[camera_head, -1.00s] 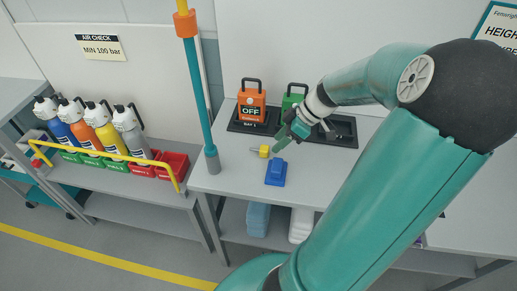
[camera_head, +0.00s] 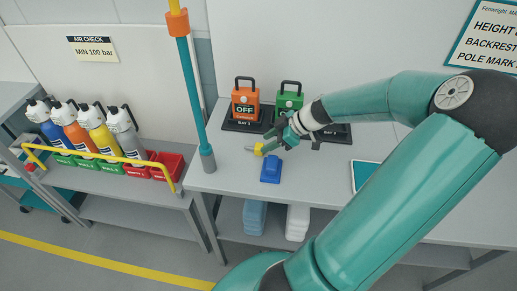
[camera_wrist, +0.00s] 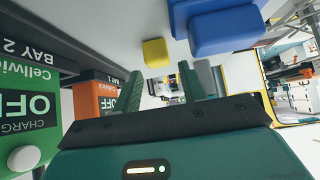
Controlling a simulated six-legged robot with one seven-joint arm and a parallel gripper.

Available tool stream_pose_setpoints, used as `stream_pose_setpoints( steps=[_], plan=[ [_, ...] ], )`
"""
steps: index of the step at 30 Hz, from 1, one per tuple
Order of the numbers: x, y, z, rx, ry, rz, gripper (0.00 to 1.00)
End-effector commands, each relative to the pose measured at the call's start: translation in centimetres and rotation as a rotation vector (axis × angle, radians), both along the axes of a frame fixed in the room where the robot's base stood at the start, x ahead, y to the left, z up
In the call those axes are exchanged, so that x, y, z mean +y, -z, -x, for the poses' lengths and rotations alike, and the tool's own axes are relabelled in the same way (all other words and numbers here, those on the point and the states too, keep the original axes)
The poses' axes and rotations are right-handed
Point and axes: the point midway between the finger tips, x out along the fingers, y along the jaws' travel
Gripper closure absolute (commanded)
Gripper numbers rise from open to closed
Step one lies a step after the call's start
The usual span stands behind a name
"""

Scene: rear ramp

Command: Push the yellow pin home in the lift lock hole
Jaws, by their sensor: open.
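The yellow pin (camera_head: 258,149) lies on the grey bench, its pale shaft pointing left. Its yellow head also shows in the wrist view (camera_wrist: 155,52). My gripper (camera_head: 269,142) is open, low over the bench, right beside the yellow head. In the wrist view, my two green fingers (camera_wrist: 160,82) are spread and empty, with the head beyond their tips; I cannot tell whether they touch it. A teal pole (camera_head: 195,95) with an orange collar (camera_head: 177,22) stands at the bench's left end. I cannot make out the lift lock hole.
A blue block (camera_head: 270,170) sits just in front of the pin. Orange (camera_head: 245,103) and green (camera_head: 289,97) battery-like units stand in dark bays behind. A lower bench at left holds several bottles behind a yellow rail (camera_head: 90,156). A tablet-like item (camera_head: 363,174) lies to the right.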

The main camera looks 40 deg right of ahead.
Motion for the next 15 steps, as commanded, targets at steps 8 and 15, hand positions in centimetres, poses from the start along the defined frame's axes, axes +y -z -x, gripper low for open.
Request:
stream_pose_setpoints(
  steps=[8, 15],
  plan=[
    [1.6, 3.0, -2.3, 0.0, -0.004, -0.003, 0.58],
    [1.8, 3.5, -2.7, 0.0, 0.0, 0.0, 0.58]
  ],
)
